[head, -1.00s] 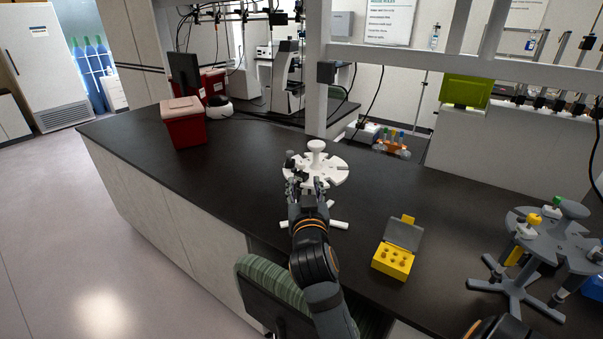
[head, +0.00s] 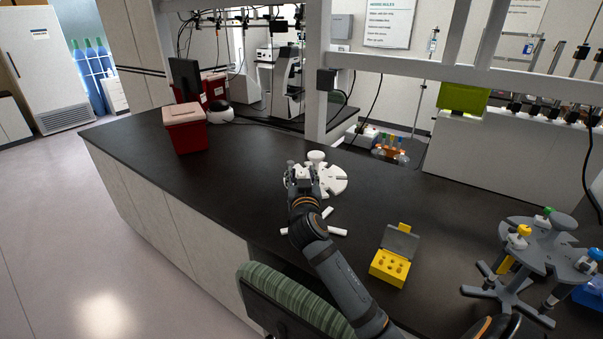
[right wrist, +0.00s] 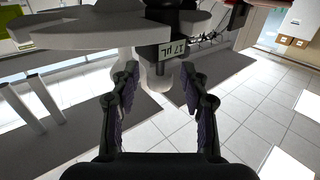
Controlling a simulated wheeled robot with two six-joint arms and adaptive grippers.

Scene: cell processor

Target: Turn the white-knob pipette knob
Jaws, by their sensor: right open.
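The white pipette stand (head: 328,181) is on the black bench, partly hidden by my right gripper (head: 302,172). A pipette hangs at the stand's left side, with its small pale knob (head: 290,163) just showing above the gripper. In the right wrist view, the pipette's body with its "µL" label (right wrist: 172,49) is close ahead, at the edge of the stand's disc (right wrist: 85,33). My right gripper (right wrist: 159,75) is open there, its fingers on either side of a pale lower section of the pipette. I cannot tell whether they touch it. My left gripper does not show.
A yellow box with an open lid (head: 390,267) is right of the stand. A grey rack (head: 540,245) with colour-topped pipettes stands farther right. A red bin (head: 186,130) is at the left. A green-striped chair (head: 290,295) is at the bench's front edge. Bench between is clear.

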